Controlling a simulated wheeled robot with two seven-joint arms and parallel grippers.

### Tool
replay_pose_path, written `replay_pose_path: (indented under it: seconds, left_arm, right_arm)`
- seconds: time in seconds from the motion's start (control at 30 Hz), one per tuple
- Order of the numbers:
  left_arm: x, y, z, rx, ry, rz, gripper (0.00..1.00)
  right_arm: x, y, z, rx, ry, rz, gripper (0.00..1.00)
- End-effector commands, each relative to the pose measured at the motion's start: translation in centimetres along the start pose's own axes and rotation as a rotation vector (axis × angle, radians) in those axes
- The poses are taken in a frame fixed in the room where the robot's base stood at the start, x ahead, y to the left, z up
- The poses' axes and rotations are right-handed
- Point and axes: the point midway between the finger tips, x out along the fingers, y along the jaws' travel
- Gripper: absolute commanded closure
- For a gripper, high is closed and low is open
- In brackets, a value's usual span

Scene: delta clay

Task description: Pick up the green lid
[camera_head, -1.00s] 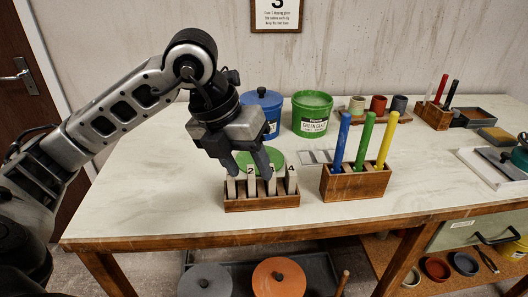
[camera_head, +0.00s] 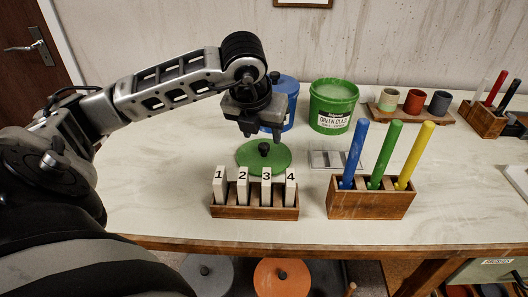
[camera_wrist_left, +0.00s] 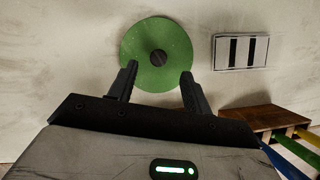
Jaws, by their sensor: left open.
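The green lid (camera_head: 247,154) is a flat round disc with a dark knob (camera_head: 264,149) in its middle. It lies on the table behind the numbered tags, and it shows whole in the left wrist view (camera_wrist_left: 138,50), with its knob (camera_wrist_left: 158,58) ahead of the fingers. My left gripper (camera_head: 262,133) is open and empty, above the lid with its fingers pointing down. In the left wrist view its two fingertips (camera_wrist_left: 158,70) are spread on either side of the lid's near part, apart from the knob. My right gripper is not in view.
A wooden rack (camera_head: 255,212) with numbered tags stands in front of the lid. A wooden block (camera_head: 370,206) with blue, green and yellow rods stands right. A blue pot (camera_head: 289,88) and an open green glaze bucket (camera_head: 333,108) stand behind. A small slotted plate (camera_head: 325,159) lies right of the lid.

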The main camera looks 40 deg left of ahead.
Motion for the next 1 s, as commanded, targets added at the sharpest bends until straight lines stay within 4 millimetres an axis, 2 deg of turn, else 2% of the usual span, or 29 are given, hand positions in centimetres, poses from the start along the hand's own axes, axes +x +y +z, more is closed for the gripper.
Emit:
replay_pose_path:
  seconds: [0.2, 0.33, 0.63, 0.67, 0.8, 0.83, 1.0]
  left_arm:
    - [2.8, 0.3, -0.3, 0.001, 0.007, 0.003, 0.51]
    - [4.5, 0.2, -0.3, 0.000, 0.005, 0.000, 0.51]
    - [5.2, 0.3, -0.2, 0.001, 0.001, 0.000, 0.51]
    - [5.2, 0.3, -0.2, 0.001, 0.001, 0.000, 0.56]
    - [5.1, 0.3, -0.2, 0.001, 0.001, 0.000, 0.95]
    - [5.1, 0.3, -0.2, 0.001, 0.001, 0.000, 0.99]
    - [5.1, 0.3, -0.2, 0.001, 0.000, 0.000, 0.99]
  right_arm:
    - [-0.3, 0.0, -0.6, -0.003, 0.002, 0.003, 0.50]
    - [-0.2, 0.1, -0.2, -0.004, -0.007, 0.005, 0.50]
    - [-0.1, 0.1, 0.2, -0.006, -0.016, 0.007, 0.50]
    - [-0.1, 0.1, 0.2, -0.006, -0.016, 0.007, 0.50]
    - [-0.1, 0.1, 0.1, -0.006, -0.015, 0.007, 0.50]
    - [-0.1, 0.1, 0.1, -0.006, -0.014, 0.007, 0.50]
    - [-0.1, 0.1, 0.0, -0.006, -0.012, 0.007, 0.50]
